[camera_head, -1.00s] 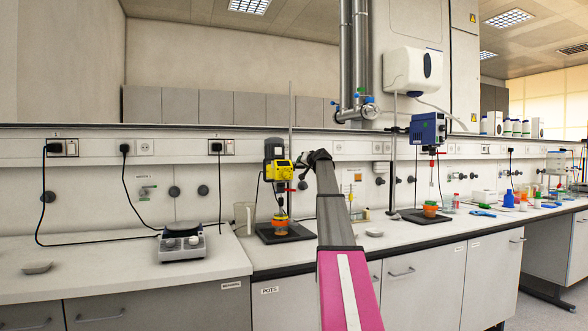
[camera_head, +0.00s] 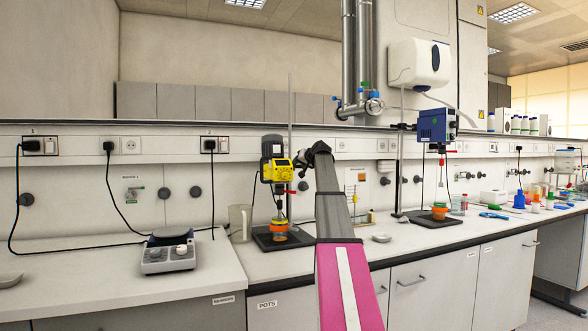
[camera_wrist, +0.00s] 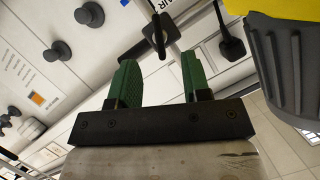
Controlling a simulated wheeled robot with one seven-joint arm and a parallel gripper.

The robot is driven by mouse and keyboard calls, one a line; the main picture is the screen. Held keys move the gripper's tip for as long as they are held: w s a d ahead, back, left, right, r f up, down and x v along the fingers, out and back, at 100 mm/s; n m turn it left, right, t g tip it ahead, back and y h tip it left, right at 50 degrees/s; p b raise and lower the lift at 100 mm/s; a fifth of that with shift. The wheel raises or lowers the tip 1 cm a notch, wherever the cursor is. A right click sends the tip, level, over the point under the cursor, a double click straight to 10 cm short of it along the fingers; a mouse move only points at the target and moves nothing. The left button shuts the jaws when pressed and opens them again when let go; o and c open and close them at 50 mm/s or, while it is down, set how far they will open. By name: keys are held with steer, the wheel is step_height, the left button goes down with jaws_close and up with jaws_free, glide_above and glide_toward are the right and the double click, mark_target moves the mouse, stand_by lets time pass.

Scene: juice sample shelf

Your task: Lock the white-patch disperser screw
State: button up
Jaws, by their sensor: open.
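A yellow and dark-grey disperser (camera_head: 275,168) stands on a black base left of centre in the head view. Its yellow housing (camera_wrist: 282,9) and ribbed dark part (camera_wrist: 292,70) fill the upper right of the wrist view. I cannot make out a white patch on it. A black screw with a cross handle (camera_wrist: 160,27) shows ahead of my gripper (camera_wrist: 158,68). The green fingers are open, on either side of the screw's line, and nothing is gripped. Whether they reach around it is unclear. In the head view, my arm's end is beside the yellow disperser and the fingers cannot be made out.
A blue disperser (camera_head: 435,125) hangs on a stand further right. An orange-topped jar (camera_head: 280,230) is under the yellow one. A clear beaker (camera_head: 239,222) and a hotplate (camera_head: 168,252) stand to its left. A metal stand rod (camera_head: 290,105) rises behind it.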

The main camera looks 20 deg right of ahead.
steer(key=x, duration=0.6)
jaws_close()
steer(key=m+t+y, duration=0.1)
steer(key=m+y, duration=0.1)
steer(key=m, duration=0.2)
steer(key=shift+f+y, duration=0.1)
steer(key=shift+y, duration=0.2)
steer(key=m+t+y, duration=0.1)
steer(key=m, duration=0.4)
steer(key=shift+d+f+m+t+y, duration=0.1)
steer(key=shift+f+m+t+y, duration=0.05)
steer(key=shift+m+t+y, duration=0.25)
stand_by(0.4)
